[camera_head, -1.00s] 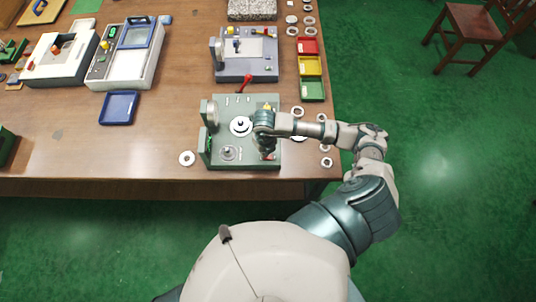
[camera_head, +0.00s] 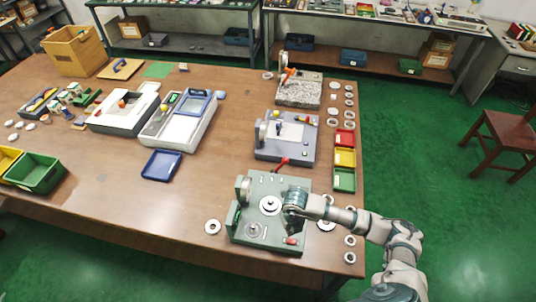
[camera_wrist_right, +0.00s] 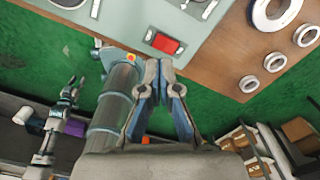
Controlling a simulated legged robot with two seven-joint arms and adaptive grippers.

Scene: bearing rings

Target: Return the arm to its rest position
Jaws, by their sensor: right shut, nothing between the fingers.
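My right arm (camera_head: 350,218) comes in from the lower right of the head view, reaching over the right part of the green-grey fixture (camera_head: 258,192). My right gripper (camera_wrist_right: 158,64) shows in the wrist view with its fingers together and nothing between them. In the head view the wrist hides its fingertips. The wrist view shows a red rectangular button (camera_wrist_right: 165,43) on the fixture's edge beyond the fingers. A ring sits on the fixture's central post (camera_head: 270,205).
White rings lie right of the fixture, one (camera_head: 350,241) near the table edge, and another ring (camera_head: 212,227) lies to its left. Red (camera_head: 345,137), yellow and green bins stand behind. A blue tray (camera_head: 162,165) lies left. A wooden chair (camera_head: 505,140) stands on the floor at right.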

